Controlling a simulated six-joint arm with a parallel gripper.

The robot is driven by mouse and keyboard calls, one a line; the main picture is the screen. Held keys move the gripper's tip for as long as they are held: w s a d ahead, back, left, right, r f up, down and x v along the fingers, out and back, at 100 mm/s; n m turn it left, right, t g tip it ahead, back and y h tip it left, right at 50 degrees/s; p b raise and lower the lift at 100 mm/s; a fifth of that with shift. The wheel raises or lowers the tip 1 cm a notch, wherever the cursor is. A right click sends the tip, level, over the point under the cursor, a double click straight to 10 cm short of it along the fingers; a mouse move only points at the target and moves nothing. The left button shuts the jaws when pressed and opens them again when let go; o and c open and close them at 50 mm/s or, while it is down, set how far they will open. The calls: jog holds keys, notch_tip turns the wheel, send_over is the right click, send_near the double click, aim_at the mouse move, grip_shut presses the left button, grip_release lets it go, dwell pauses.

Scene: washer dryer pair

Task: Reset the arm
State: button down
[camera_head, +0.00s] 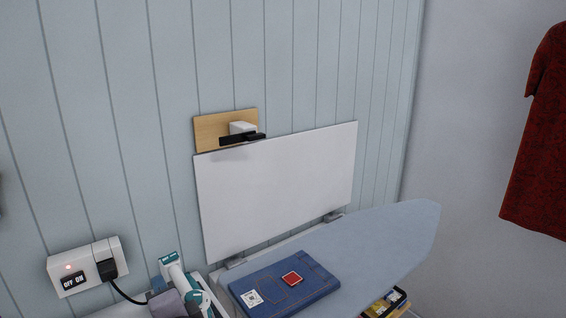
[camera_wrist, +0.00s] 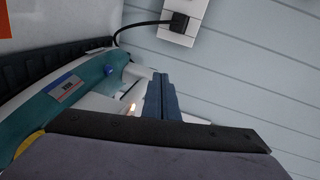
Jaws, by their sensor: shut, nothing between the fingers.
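My gripper shows in the wrist view (camera_wrist: 160,95) with its two blue-grey fingers together and nothing between them. They point up the picture, toward the panelled wall. In the head view its grey body (camera_head: 166,304) is at the bottom left, below the socket; its fingertips are hard to make out there. A teal and white appliance (camera_wrist: 65,85) with a blue button and a small label, looking like an iron, lies just left of the fingers in the wrist view. A gap shows between it and the fingers.
A white switched socket (camera_head: 84,265) with a black plug and cable is on the wall; it also shows in the wrist view (camera_wrist: 183,18). An ironing board (camera_head: 400,235) carries folded jeans (camera_head: 322,285). A white panel (camera_head: 280,185) stands behind. A red garment (camera_head: 545,140) hangs right.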

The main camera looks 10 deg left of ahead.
jog(key=w+d+r+h+p, duration=0.2)
jog(key=w+d+h+p, duration=0.2)
jog(key=w+d, duration=0.65)
jog(key=d+f+n+g+h, duration=0.1)
jog(key=d+f+g, duration=0.15)
jog(key=d, duration=0.55)
jog(key=d+f+n+g+h, duration=0.15)
jog(key=d+f, duration=0.25)
jog(key=d, duration=0.4)
jog(key=s+d+f+n+g+h+b, duration=0.25)
jog(key=s+d+f+g+b, duration=0.2)
jog(key=s+d+f, duration=0.65)
jog(key=s+d+f+n+g+h+b, duration=0.25)
jog(key=s+d+f+b, duration=0.25)
jog(key=s+d+f, duration=0.5)
notch_tip(320, 180, up, 15)
jog(key=s+a+p, duration=0.2)
jog(key=p, duration=1.4)
jog(key=shift+s+r+n+g+y, duration=0.25)
jog(key=shift+n+g+y, duration=0.1)
jog(key=shift+n+g, duration=0.1)
